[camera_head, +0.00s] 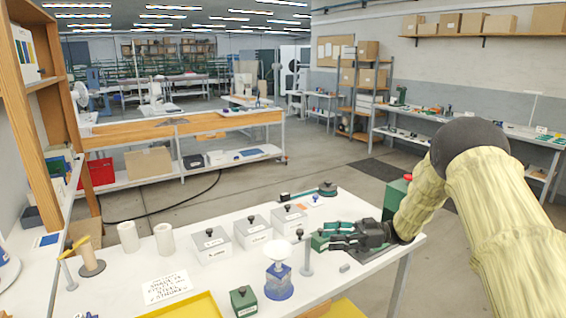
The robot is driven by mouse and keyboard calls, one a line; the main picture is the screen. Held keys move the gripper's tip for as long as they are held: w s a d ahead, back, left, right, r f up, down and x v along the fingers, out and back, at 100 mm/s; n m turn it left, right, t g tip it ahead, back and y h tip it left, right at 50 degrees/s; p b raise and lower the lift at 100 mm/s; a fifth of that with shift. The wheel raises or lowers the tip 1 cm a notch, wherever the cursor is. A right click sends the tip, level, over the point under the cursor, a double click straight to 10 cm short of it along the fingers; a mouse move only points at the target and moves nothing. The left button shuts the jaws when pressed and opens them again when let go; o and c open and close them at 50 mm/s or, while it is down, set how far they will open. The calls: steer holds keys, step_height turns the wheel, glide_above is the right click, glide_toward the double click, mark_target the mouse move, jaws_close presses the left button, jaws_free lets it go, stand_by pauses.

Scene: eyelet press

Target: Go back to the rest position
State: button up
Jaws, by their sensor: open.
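My gripper (338,237) is black and reaches in from the right over the white workbench (110,275). Its fingers point left and are open, with nothing clearly held between them. A small green block (319,242) shows right at the fingertips; I cannot tell whether they touch it. My arm, in a pale yellow cover, fills the right side of the view and hides part of the bench's right end. A green press-like tool with a long dark handle (327,189) lies behind the gripper.
Grey lidded boxes (210,247) stand left of the gripper. A blue-based device with a white top (279,281), a grey post (307,256) and a green box (243,301) stand in front. A green container (397,197) is behind my wrist. Open floor lies beyond the bench.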

steer(key=s+a+f+m+t+h, duration=0.25)
steer(key=f+m+t, duration=0.7)
steer(key=f, duration=0.55)
steer(key=s+d+f+m+t+h, duration=0.1)
steer(key=s+f+m+t+h, duration=0.2)
steer(key=f, duration=0.4)
steer(key=s+d+f+m+h, duration=0.1)
steer(key=s+f+m+h, duration=0.1)
steer(key=s+f+h, duration=0.4)
steer(key=s+d+f+m+g+h, duration=0.2)
steer(key=s+f, duration=0.4)
steer(key=s, duration=0.4)
steer(key=s+d+f+m+g+h, duration=0.25)
steer(key=s+f, duration=0.35)
steer(key=s, duration=0.3)
steer(key=s+d+f+m+g+h, duration=0.1)
steer(key=s+d+g, duration=0.15)
steer(key=s, duration=0.85)
steer(key=s+d+g+h, duration=0.1)
steer(key=s+g, duration=0.2)
steer(key=s, duration=0.8)
step_height(320, 180, down, 10)
steer(key=b, duration=1)
steer(key=shift+w, duration=0.35)
steer(key=shift+r+t, duration=0.1)
steer(key=shift+t, duration=0.15)
steer(key=shift+c, duration=0.3)
